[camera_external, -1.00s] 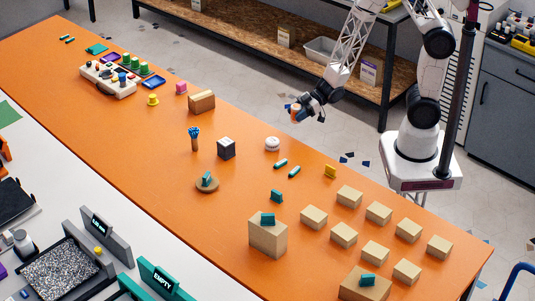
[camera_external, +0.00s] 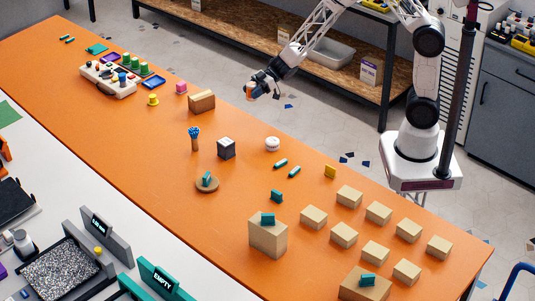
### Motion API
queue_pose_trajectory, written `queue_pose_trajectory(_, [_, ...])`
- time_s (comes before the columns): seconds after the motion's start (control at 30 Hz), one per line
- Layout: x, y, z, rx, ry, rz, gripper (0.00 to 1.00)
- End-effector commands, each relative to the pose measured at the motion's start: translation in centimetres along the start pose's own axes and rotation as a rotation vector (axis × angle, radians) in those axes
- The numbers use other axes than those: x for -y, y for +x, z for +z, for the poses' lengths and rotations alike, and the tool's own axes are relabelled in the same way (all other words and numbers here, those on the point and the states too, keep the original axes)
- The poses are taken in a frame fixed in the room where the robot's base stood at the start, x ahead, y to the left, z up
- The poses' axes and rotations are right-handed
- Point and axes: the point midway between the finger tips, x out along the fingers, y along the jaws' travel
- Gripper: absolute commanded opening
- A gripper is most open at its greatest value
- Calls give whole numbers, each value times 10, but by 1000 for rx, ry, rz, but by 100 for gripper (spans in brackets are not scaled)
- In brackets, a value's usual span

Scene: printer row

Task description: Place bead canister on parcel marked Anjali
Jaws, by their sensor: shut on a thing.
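My gripper (camera_external: 257,87) is in the air beyond the table's far edge, near the middle of the picture. It is shut on a small orange and pale canister (camera_external: 250,93), which seems to be the bead canister; its fingers hide part of it. Several cardboard parcels stand on the orange table: a tall one (camera_external: 267,238) with a teal piece on top, a low one (camera_external: 363,286) at the front with another teal piece, and a separate one (camera_external: 202,103) at the far edge. Any name marked on them is too small to read. The canister touches no parcel.
Several small cardboard boxes (camera_external: 343,234) fill the right end of the table. A dark cube (camera_external: 226,148), a white round item (camera_external: 272,144), a brush pot (camera_external: 194,142) and a yellow item (camera_external: 152,100) stand mid-table. A shelf (camera_external: 345,72) is behind.

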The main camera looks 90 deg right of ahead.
Motion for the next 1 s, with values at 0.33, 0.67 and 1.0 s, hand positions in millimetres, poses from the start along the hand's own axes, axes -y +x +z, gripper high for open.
queue_pose_trajectory(0.33, [-76,11,-29,23,-22,-17,24])
queue_pose_trajectory(0.67, [-84,12,-33,27,-24,-19,24])
queue_pose_trajectory(1.0, [-90,18,-34,26,-24,-19,24])
